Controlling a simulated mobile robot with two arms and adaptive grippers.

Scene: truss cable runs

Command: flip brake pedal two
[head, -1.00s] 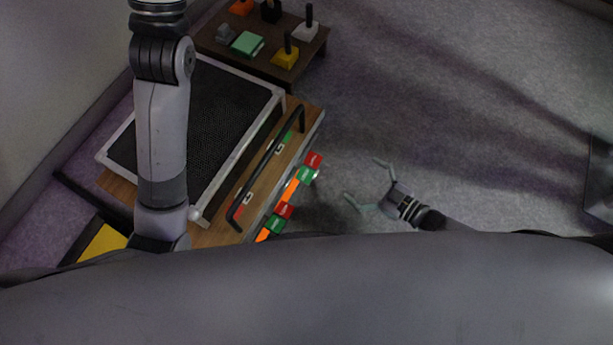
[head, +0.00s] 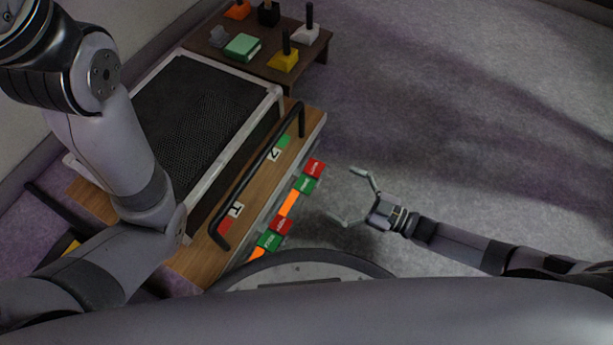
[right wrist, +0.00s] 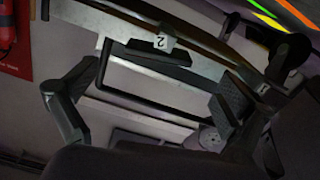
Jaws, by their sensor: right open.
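I cannot tell for sure which part is the brake pedal. My left gripper is out of view.
A black bar handle (head: 255,185) runs along the bench top beside a dark mesh panel (head: 190,115). Red, green and orange blocks (head: 290,203) line the bench's side. A low table (head: 232,62) with coloured levers stands behind. The floor at the right is clear.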

